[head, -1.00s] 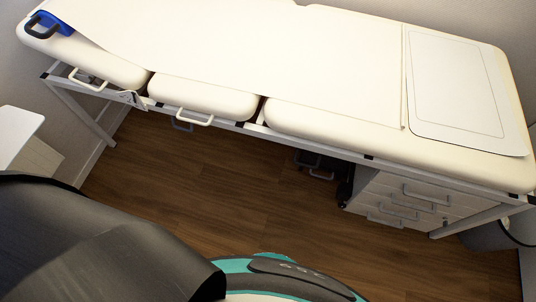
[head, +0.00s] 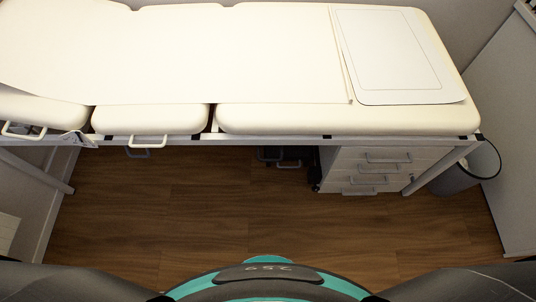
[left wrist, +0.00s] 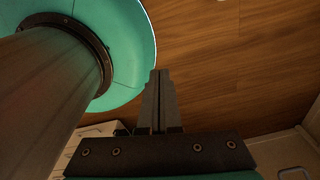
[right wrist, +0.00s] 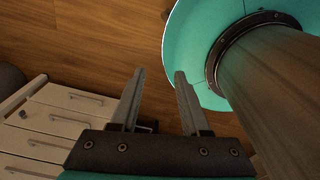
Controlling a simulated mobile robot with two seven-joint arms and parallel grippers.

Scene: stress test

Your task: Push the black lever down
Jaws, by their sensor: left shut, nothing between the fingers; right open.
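I cannot clearly make out a black lever in any view. Under the examination bed (head: 300,120), a dark, low object (head: 284,158) stands on the floor left of the drawer cabinet in the head view; I cannot tell whether it is the lever. Pale handles, such as the white handle (head: 147,141), hang at the bed's front edge. My left gripper (left wrist: 158,75) is shut and empty in the left wrist view, over the wooden floor. My right gripper (right wrist: 160,75) is open and empty in the right wrist view. Neither gripper shows in the head view.
A white drawer cabinet (head: 365,182) stands under the bed's right end and also shows in the right wrist view (right wrist: 30,145). A grey bin (head: 462,175) stands at the right, by a pale panel (head: 510,130). The wooden floor (head: 220,215) before the bed is clear.

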